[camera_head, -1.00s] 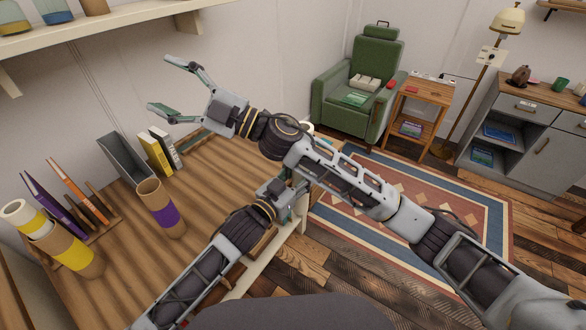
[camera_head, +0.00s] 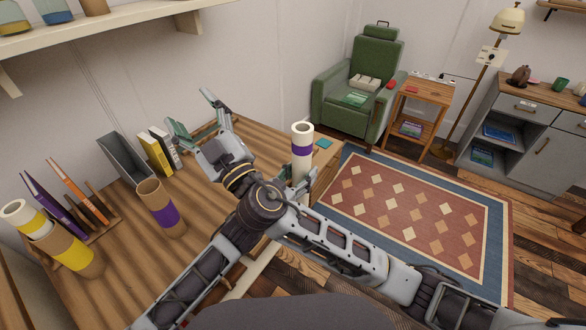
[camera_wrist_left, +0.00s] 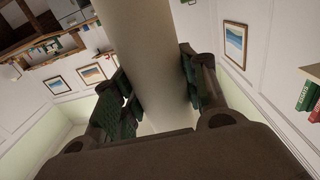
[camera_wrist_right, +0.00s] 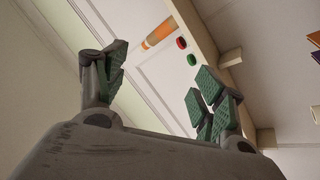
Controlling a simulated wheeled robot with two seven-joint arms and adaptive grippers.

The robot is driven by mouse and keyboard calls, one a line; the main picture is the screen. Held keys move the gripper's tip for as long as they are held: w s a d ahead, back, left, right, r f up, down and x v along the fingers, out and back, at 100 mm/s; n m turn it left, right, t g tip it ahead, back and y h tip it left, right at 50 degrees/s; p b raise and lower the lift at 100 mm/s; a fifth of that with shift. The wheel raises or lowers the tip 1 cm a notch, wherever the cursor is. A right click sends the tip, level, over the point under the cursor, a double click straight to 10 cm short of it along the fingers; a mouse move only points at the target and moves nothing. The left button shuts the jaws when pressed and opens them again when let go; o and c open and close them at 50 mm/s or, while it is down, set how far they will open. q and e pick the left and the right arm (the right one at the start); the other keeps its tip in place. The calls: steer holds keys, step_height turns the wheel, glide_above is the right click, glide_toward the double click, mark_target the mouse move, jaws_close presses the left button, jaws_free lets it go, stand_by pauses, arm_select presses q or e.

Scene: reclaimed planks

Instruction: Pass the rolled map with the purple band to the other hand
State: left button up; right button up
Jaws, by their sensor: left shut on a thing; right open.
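A cream rolled map with a purple band (camera_head: 301,149) stands upright in the head view, near the right end of the desk. The left wrist view shows the map's pale tube (camera_wrist_left: 150,45) between the fingers of my left gripper (camera_wrist_left: 152,90). My right gripper (camera_head: 193,118) is open and empty, to the left of the map and above the desk. Its spread fingers also show in the right wrist view (camera_wrist_right: 155,85), with nothing between them.
A brown tube with a purple band (camera_head: 165,215) stands on the desk (camera_head: 120,270). Yellow-banded rolls (camera_head: 72,255), a book rack (camera_head: 100,222), a grey bin (camera_head: 124,160) and books (camera_head: 155,152) line the desk's left and back. A shelf (camera_head: 120,28) overhangs the back.

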steer(key=s+d+f+m+t+h, duration=0.1)
steer(key=s+d+f+m+h, duration=0.1)
steer(key=d+m+h, duration=0.35)
steer(key=s+d+f+m+t+h, duration=0.2)
steer(key=d+m+h, duration=0.25)
steer(key=h, duration=0.25)
steer(key=m+g+h, duration=0.4)
steer(key=m+h, duration=0.3)
glide_toward(301, 140)
steer(key=shift+w+d+f+y, duration=0.1)
steer(key=shift+d+y, duration=0.1)
steer(key=shift+y, duration=0.05)
steer(key=shift+w, duration=0.1)
steer(key=shift+r+x, duration=0.1)
steer(key=shift+x, duration=2.85)
steer(key=shift+r+x, duration=0.15)
steer(key=shift+x, duration=2.85)
steer(key=c, duration=0.9)
arm_select(q)
steer(key=o, duration=1.1)
arm_select(e)
steer(key=shift+c, duration=1.1)
arm_select(q)
steer(key=shift+s+a, duration=0.1)
